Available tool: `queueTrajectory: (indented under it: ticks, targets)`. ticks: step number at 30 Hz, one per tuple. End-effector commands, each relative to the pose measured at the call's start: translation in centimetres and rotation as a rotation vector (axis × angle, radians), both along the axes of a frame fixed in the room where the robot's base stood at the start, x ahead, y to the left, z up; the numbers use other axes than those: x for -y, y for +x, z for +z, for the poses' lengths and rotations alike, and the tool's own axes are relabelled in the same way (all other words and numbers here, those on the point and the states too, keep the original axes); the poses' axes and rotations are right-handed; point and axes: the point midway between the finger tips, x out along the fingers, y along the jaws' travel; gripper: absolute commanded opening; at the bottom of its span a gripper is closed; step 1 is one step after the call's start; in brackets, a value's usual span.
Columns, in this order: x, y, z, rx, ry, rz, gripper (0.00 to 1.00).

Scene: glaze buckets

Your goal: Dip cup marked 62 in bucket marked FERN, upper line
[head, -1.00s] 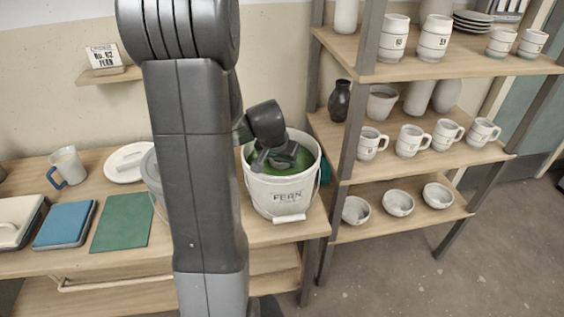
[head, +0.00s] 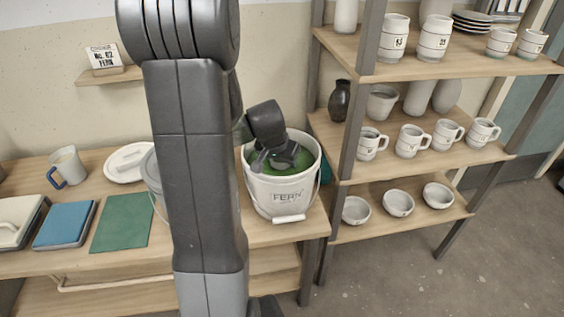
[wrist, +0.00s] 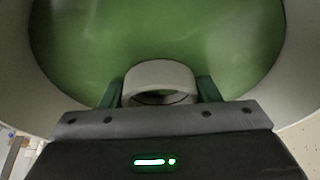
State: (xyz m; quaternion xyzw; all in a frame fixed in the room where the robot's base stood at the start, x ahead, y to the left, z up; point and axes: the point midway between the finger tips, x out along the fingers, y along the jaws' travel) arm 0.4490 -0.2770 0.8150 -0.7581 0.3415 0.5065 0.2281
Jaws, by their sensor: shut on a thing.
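The white bucket marked FERN (head: 284,194) stands on the right end of the bench, with green glaze (wrist: 200,45) inside. My gripper (head: 279,158) reaches down into the bucket mouth. In the wrist view my gripper (wrist: 160,90) is shut on a pale round cup (wrist: 158,75), with a green finger at each side of it. The cup is at the glaze, and its lower part is hidden. Its number and lines do not show, and I cannot tell how deep it sits. The head view hides the cup behind my gripper.
An order card (head: 104,57) stands on a small wall shelf. Another bucket (head: 152,178) is mostly behind my arm. A shelf unit (head: 428,164) with cups, mugs and bowls stands close on the right. A blue-handled jug (head: 67,166) and a green tile (head: 121,222) are on the bench.

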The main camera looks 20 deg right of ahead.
Motion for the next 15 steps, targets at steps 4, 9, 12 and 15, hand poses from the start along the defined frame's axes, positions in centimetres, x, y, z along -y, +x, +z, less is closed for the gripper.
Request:
queueTrajectory:
  ticks: [4, 9, 12, 15]
  targets:
    - [0.0, 0.0, 0.0, 0.001, -0.001, 0.000, 0.28]
    - [0.0, 0.0, 0.0, 0.001, -0.001, 0.000, 0.28]
    - [0.0, 0.0, 0.3, 0.001, -0.001, 0.000, 0.28]
    - [0.0, 0.0, 1.1, 0.002, -0.001, 0.000, 0.28]
